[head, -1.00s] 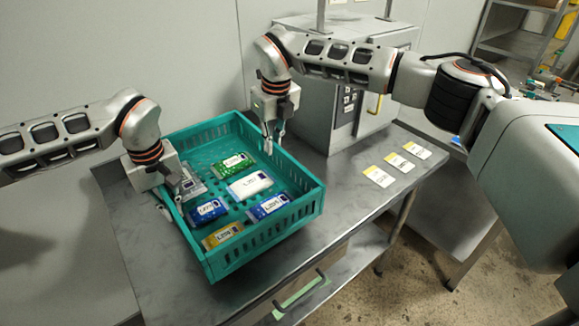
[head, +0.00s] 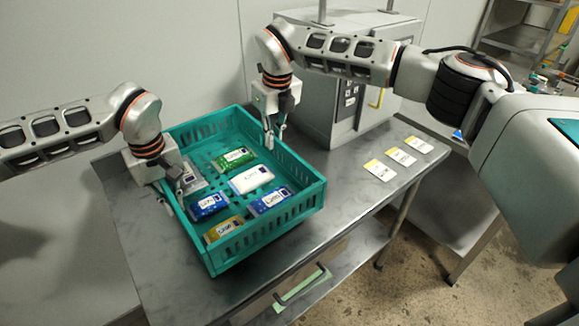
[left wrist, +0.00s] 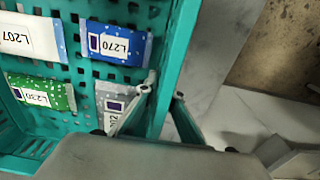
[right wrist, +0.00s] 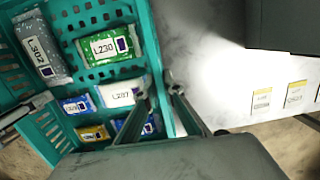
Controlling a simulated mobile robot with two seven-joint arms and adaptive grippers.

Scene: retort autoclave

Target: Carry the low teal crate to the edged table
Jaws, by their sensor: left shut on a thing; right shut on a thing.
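The low teal crate (head: 268,222) is over the metal table, with several labelled pouches lying in it: green, white, blue, yellow and silver-grey. My left gripper (head: 178,188) is shut on the crate's left wall; in the left wrist view its fingers (left wrist: 162,97) straddle the teal wall (left wrist: 178,55). My right gripper (head: 273,140) is shut on the opposite wall; in the right wrist view its fingers (right wrist: 158,92) straddle that wall (right wrist: 150,45). I cannot tell for sure whether the crate's bottom touches the table. Which table is the edged one is unclear.
The metal table (head: 345,195) has free room right of the crate. Three yellow-and-white cards (head: 402,157) lie there. A grey cabinet (head: 340,85) stands at the back. A shelf rack (head: 515,50) is at the far right.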

